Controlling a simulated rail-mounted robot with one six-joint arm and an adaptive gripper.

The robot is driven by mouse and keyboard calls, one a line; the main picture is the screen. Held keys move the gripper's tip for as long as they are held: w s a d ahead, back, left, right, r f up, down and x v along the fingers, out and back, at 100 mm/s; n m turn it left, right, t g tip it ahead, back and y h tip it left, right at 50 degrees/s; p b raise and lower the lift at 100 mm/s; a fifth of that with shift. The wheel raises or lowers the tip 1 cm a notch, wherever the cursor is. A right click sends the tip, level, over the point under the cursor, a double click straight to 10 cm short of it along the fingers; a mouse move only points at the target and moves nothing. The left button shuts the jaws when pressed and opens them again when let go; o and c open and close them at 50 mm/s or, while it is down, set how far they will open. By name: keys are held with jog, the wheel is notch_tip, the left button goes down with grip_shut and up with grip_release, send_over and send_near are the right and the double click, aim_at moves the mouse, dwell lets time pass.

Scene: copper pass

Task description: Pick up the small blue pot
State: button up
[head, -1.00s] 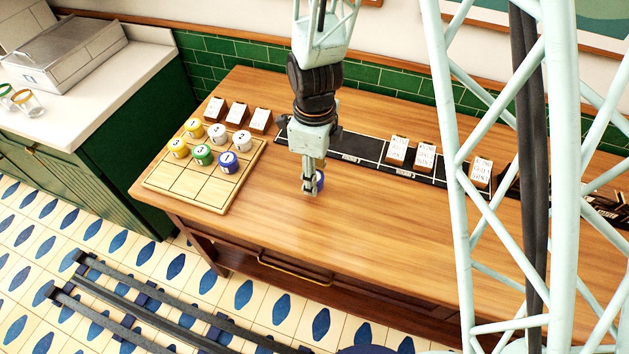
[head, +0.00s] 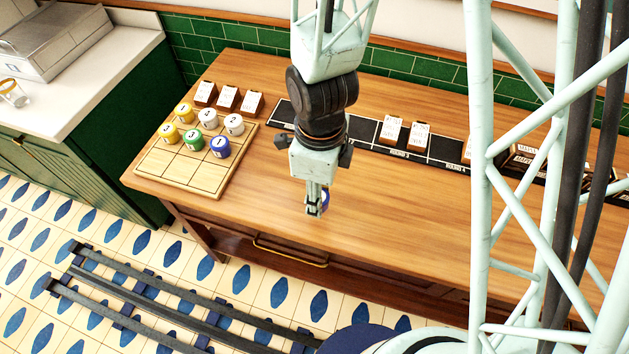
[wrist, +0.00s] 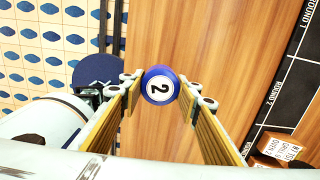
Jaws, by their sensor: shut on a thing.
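The small blue pot (wrist: 159,86), with a white top marked 2, is between my gripper's (wrist: 160,92) two fingertips in the wrist view. My gripper is shut on it. In the head view my gripper (head: 315,210) points down over the front part of the wooden table, and only a blue edge of the pot (head: 325,199) shows behind the fingers. I cannot tell for sure how far the pot is above the tabletop.
A wooden grid board (head: 165,172) to the left holds several coloured pots, among them another blue pot (head: 219,147). Card blocks (head: 228,98) stand behind it. A black strip (head: 360,147) with more card blocks runs along the back. The tabletop (head: 390,230) right of my gripper is clear.

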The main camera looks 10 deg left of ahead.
jog(key=shift+s+d+r, duration=0.1)
jog(key=shift+s+d, duration=0.15)
jog(key=shift+s, duration=0.45)
jog(key=shift+s+d, duration=0.25)
jog(key=shift+s, duration=0.4)
